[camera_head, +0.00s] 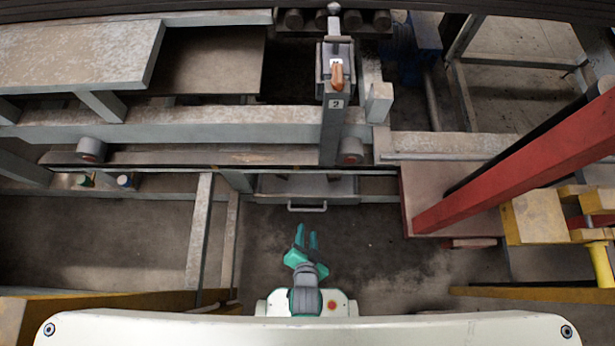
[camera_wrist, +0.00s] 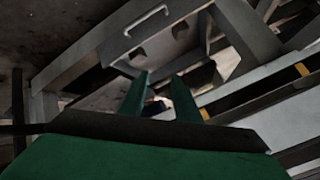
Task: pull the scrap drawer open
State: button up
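The scrap drawer (camera_head: 280,187) is a grey metal box under the long bench at the picture's middle. A pale bar handle (camera_head: 307,208) sticks out from its front edge. How far the drawer is out of the bench is hard to tell.
A post with an orange-brown lever (camera_head: 337,77) rises behind the drawer. A red slanted beam (camera_head: 530,160) and yellow parts (camera_head: 533,217) stand at the right. A grey upright frame (camera_head: 200,230) is to the left. The floor (camera_head: 380,250) around my gripper is clear.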

jog(key=w+f+m+g, duration=0.45)
jog(key=w+f, duration=0.25)
jog(key=f, duration=0.5)
jog(key=m+g, duration=0.3)
jog(key=m, duration=0.3)
send_near(308, 210)
jog(key=x, duration=0.7)
jog(key=shift+w+f, duration=0.1)
jog(key=shift+f, duration=0.1)
jog(key=shift+c, duration=0.5)
grip_shut()
